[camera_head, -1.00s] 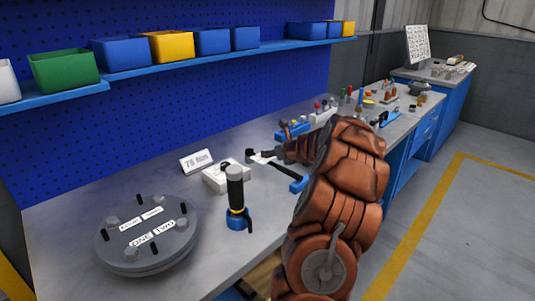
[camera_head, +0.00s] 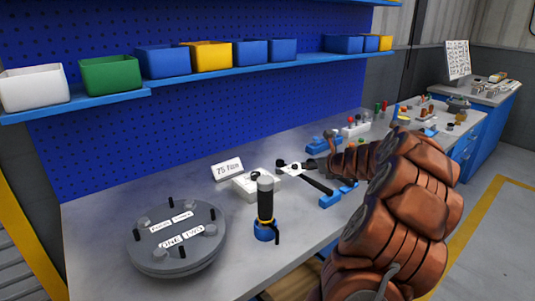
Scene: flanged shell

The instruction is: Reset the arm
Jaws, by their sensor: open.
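My copper-brown arm comes in from the lower right and reaches over the bench. My gripper (camera_head: 320,150) is at its left end, with two dark fingers apart and nothing visible between them. It is above the bench, close to the wrench (camera_head: 318,184) in the picture; I cannot tell the exact height or gap. The grey round flanged shell (camera_head: 178,240), with several bolts and labels, sits at the left of the bench, apart from my gripper.
A black upright tool (camera_head: 265,199) in a blue base stands between shell and arm. A "75 N·m" sign (camera_head: 227,169) stands behind it. Colored bins (camera_head: 110,75) line the shelf above. Small tools fill the far bench. Bare benchtop (camera_head: 110,215) shows around the shell.

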